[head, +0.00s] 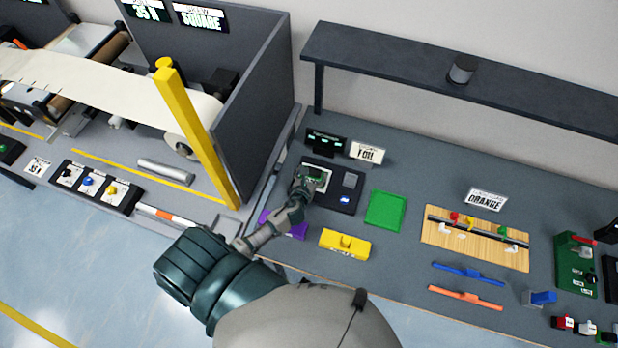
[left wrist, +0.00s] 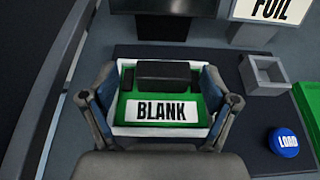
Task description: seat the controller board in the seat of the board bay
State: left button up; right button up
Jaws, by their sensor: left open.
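The controller board (left wrist: 190,105) is green with a black block and a white label reading BLANK. In the left wrist view it lies inside the white-rimmed seat (left wrist: 140,132); I cannot tell whether it is fully down. The board bay (head: 345,199) is a dark base plate with a blue LOAD button (left wrist: 283,143), on the bench in the head view. My left gripper (left wrist: 157,88) is open, with one finger at each side of the board and seat. In the head view the left gripper (head: 305,186) partly covers the seat. My right gripper is not in view.
A grey square holder (left wrist: 264,76) and a FOIL sign (head: 367,152) stand near the bay. A green tray (head: 385,210) lies right of it, with a yellow block (head: 345,243) and a purple piece (head: 296,230) in front. A grey partition (head: 250,115) rises at left.

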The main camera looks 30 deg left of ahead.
pick_arm(q)
jog(key=v, duration=1.1)
jog(key=shift+s, duration=0.25)
